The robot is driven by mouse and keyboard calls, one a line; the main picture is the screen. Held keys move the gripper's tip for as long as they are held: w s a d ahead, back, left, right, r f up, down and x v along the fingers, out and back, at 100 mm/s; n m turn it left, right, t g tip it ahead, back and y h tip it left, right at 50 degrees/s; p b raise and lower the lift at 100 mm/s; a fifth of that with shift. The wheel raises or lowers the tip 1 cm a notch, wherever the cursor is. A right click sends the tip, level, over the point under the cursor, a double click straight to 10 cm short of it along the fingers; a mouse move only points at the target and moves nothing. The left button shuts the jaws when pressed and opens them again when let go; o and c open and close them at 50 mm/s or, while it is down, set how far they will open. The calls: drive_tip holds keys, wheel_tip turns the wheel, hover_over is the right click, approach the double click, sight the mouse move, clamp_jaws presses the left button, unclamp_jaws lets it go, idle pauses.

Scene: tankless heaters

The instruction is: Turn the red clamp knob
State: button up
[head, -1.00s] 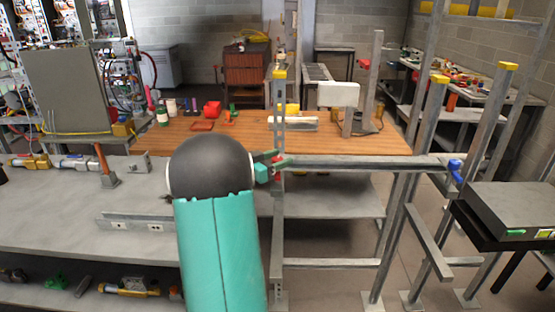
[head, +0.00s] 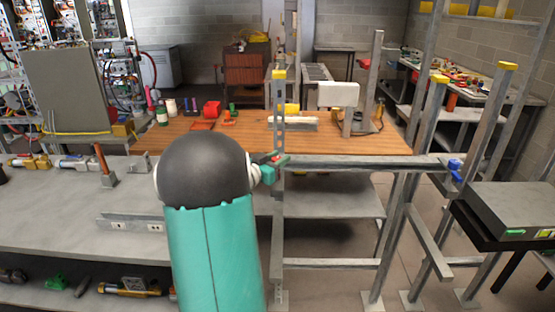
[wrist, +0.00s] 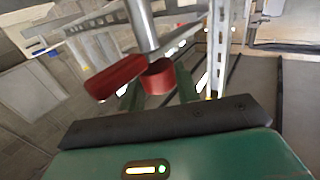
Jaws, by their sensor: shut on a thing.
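The red clamp knob (wrist: 158,78) shows in the wrist view as a short red cylinder at the end of a grey metal rod, with a longer red piece (wrist: 116,77) beside it on the left. I cannot tell whether the two are joined. My gripper (wrist: 157,90) has its green fingers on both sides of the red cylinder and is shut on it. In the head view, my gripper (head: 276,161) is at the upright perforated post, by the left end of the horizontal rail. There the knob is mostly hidden by the fingers.
The perforated metal post (head: 279,110) stands right at my gripper, and the horizontal rail (head: 360,162) runs right from it. A blue clamp (head: 455,168) sits at the rail's right end. A wooden-topped table (head: 350,142) lies behind. A grey bench (head: 60,210) is at the left.

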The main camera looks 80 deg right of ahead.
drive_tip(key=n+t, duration=0.2)
drive_tip(key=t, duration=0.2)
drive_tip(key=n+t+h, duration=0.1)
drive_tip(key=n+t, duration=0.2)
drive_tip(key=t, duration=0.1)
drive_tip(key=shift+s+n+t+h, duration=0.1)
drive_tip(key=shift+n+t+h, duration=0.2)
drive_tip(key=n+t+y, duration=0.1)
drive_tip(key=n+t, duration=0.1)
drive_tip(key=t, duration=0.2)
drive_tip(key=n+t+y, duration=0.1)
drive_tip(key=n+t, duration=0.2)
drive_tip(key=shift+t, duration=0.4)
drive_tip(key=n+t+y, duration=0.5)
drive_tip(key=t, duration=0.1)
drive_tip(key=shift+y, duration=0.3)
drive_tip(key=shift+r+n+t+y, duration=0.1)
drive_tip(key=shift+n+t+y, duration=0.65)
drive_tip(key=shift+n+y, duration=0.9)
drive_tip(key=shift+r+n+t+y, duration=0.1)
drive_tip(key=shift+n+t+y, duration=0.85)
drive_tip(key=shift+y, duration=1.2)
drive_tip(key=shift+n, duration=0.3)
drive_tip(key=o, duration=1)
drive_tip(key=shift+c, duration=0.2)
drive_tip(key=shift+f, duration=0.1)
